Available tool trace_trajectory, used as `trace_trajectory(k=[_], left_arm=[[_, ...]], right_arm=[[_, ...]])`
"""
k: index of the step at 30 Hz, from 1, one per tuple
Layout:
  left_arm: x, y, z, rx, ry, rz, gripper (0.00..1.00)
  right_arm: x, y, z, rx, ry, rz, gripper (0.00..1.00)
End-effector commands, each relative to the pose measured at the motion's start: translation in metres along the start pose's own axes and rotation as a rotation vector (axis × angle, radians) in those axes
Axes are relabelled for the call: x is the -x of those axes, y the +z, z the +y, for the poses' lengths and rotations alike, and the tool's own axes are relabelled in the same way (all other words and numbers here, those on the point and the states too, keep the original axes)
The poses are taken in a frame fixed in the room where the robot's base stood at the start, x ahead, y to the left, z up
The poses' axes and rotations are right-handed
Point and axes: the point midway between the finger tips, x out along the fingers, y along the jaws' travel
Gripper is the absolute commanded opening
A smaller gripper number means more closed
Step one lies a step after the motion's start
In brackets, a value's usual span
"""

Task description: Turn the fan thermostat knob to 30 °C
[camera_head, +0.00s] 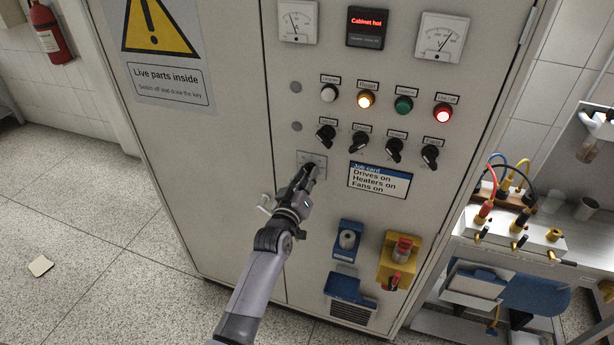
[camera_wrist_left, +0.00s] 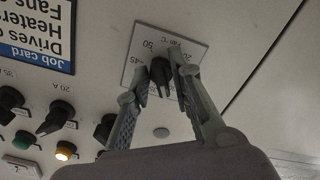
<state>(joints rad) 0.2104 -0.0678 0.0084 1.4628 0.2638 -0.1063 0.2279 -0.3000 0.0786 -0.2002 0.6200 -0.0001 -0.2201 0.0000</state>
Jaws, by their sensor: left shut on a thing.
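The thermostat's square grey scale plate (camera_head: 304,156) is on the cabinet door, left of the job card. The left wrist view shows the plate (camera_wrist_left: 190,48) upside down, with a °C label and a few numbers. The black thermostat knob (camera_wrist_left: 160,72) stands at its middle. My left gripper (camera_head: 312,170) reaches the plate from below. In the left wrist view its fingers (camera_wrist_left: 163,78) stand on both sides of the knob and are shut on it. The fingers cover part of the scale, so I cannot tell the knob's setting. My right gripper is not in view.
A row of black switches (camera_head: 360,141) is right of the plate, below several lamps. The job card (camera_head: 379,181) lists drives, heaters and fans on. A display (camera_head: 367,27) reads "Cabinet hot".

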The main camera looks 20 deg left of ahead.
Motion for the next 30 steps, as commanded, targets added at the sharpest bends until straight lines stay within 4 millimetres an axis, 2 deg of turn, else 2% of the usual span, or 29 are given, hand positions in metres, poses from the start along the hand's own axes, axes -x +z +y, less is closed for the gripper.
trace_trajectory(k=[12,29,30], left_arm=[[0.0010,0.0045,-0.0005,0.200,-0.004,-0.010,0.00],[0.0011,0.0052,-0.0004,0.229,-0.005,-0.011,0.00],[0.0011,0.0052,-0.0004,0.229,-0.005,-0.011,0.22]], right_arm=[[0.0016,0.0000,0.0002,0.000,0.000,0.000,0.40],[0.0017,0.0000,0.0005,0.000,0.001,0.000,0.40],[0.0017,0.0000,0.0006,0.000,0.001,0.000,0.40]])
